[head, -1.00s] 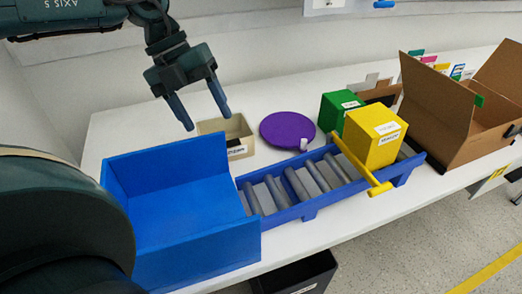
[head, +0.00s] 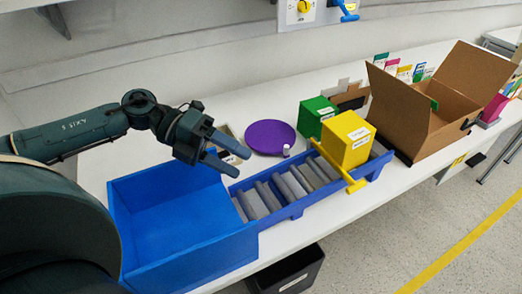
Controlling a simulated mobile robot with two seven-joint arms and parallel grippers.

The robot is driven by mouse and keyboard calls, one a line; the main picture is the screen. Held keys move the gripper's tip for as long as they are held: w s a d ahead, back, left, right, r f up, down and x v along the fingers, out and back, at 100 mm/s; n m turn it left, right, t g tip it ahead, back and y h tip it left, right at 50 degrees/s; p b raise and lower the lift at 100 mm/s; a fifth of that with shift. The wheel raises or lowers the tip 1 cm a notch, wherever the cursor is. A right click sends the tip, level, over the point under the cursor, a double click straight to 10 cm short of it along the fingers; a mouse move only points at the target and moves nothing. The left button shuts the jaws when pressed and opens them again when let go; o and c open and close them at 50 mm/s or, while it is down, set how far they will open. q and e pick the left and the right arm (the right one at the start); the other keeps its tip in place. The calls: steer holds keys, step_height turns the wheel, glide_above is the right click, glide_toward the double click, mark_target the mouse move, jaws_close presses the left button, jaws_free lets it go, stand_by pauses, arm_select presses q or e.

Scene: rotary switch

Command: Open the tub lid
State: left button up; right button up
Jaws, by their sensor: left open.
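A round purple disc (head: 268,137) with a small white knob (head: 286,150) at its near edge lies on the white table; it looks like a lid, but I cannot tell if a tub is under it. My left gripper (head: 243,163) is open and empty, just left of the disc and apart from it in the picture, its fingers pointing right. A beige bin (head: 227,131) behind the gripper is mostly hidden by it. My right gripper is not in view.
A blue open bin (head: 180,255) stands in front of my left gripper. A blue roller tray (head: 297,208) carries a yellow box (head: 348,139). A green box (head: 317,117) and a cardboard box (head: 400,112) stand to the right. A yellow rotary switch (head: 304,6) is on the wall.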

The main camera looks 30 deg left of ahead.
arm_select(q)
steer(key=d+r+m+h+p, duration=0.2)
steer(key=d+h, duration=0.1)
steer(key=d, duration=0.3)
steer(key=shift+d, duration=0.2)
steer(key=shift+a+f, duration=0.1)
steer(key=a+n+g+y+b, duration=0.1)
steer(key=a+n+y+b, duration=0.5)
steer(key=a, duration=0.8)
steer(key=y+b, duration=0.2)
steer(key=y, duration=0.2)
steer(key=shift+w+a+f+g, duration=0.2)
steer(key=shift+a+f+g, duration=0.1)
